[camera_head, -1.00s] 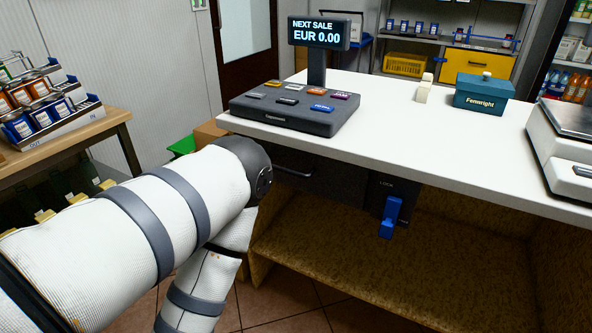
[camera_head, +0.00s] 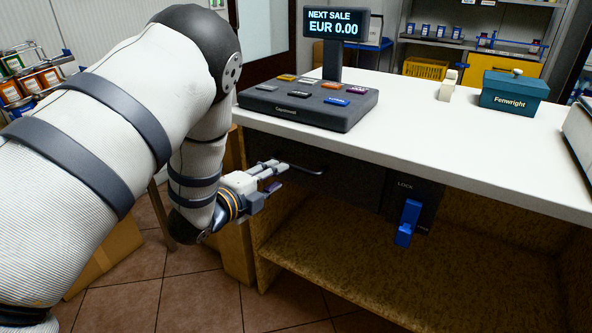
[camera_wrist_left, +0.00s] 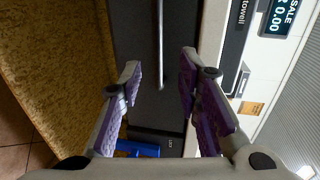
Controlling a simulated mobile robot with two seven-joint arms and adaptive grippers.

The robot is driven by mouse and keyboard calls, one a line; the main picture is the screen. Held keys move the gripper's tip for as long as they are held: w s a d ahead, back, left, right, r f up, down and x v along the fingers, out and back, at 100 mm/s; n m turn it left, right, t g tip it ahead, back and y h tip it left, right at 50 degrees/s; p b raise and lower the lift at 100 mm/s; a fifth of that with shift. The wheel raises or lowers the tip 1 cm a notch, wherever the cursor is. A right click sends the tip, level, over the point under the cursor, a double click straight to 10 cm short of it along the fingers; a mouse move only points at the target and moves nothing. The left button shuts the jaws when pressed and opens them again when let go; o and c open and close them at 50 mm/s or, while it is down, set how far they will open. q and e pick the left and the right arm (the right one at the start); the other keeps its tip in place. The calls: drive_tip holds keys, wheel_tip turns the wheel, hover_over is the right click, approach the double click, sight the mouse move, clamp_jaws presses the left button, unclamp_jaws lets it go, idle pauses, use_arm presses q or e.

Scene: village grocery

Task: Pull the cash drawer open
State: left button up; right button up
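The cash drawer (camera_head: 350,184) is a dark box under the white counter, with its front flush and shut. Its pale metal bar handle (camera_head: 308,170) runs along the front; it also shows in the left wrist view (camera_wrist_left: 160,40). My left gripper (camera_head: 278,174) is just in front of the drawer's left part, near the handle's left end. In the left wrist view its purple-padded fingers (camera_wrist_left: 160,68) are apart, with the handle lined up in the gap and nothing gripped. Whether the fingertips reach past the bar is unclear. My right gripper is not in view.
Right of the drawer is a LOCK panel (camera_head: 428,200) with a blue lever (camera_head: 408,222). The till keypad (camera_head: 310,105) and its display (camera_head: 336,24) stand on the counter (camera_head: 430,135) above. A wooden shelf (camera_head: 340,262) lies below. The floor in front is clear.

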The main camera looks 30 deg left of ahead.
sight(293, 168)
use_arm(q)
drive_tip(key=w, duration=0.3)
drive_tip(key=w+f, duration=0.1)
drive_tip(key=w, duration=0.2)
drive_tip(key=w+f+b, duration=0.1)
drive_tip(key=w, duration=0.2)
clamp_jaws()
